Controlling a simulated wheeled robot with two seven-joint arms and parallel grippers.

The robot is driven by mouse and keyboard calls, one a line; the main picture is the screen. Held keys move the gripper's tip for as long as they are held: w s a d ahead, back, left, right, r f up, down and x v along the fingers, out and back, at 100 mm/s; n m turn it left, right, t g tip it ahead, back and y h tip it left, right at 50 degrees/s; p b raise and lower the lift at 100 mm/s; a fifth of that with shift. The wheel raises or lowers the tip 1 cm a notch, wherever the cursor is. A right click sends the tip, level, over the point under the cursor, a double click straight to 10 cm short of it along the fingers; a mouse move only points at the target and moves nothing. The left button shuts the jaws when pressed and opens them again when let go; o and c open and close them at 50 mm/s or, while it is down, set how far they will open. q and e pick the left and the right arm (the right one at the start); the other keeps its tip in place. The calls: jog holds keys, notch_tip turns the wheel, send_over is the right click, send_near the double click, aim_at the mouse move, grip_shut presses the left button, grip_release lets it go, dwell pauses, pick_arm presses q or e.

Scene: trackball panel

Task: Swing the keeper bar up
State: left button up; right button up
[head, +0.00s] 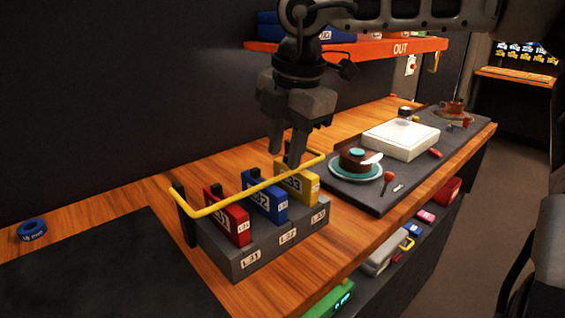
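The yellow keeper bar (243,194) is a bent rod on a dark rack (262,248). It runs across the tops of a red cartridge (228,218), a blue cartridge (266,199) and a yellow cartridge (299,183), with its ends bent back toward dark posts. My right gripper (286,160) points down over the far end of the bar, near the yellow cartridge and the far post. Its two fingers stand apart with nothing visibly held. Whether a finger touches the bar cannot be told. My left gripper is not in view.
A blue tape roll (32,230) lies at the left beside a dark mat (100,270). An orange OUT shelf (400,48) overhangs behind. Bare wood lies before the panel.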

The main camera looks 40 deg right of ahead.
aim_at(281, 175)
jog(key=shift+w+f, duration=0.2)
jog(key=shift+f, duration=0.7)
jog(key=shift+w+f, duration=0.15)
jog(key=shift+f, duration=0.7)
grip_shut()
jog(key=shift+r, duration=0.1)
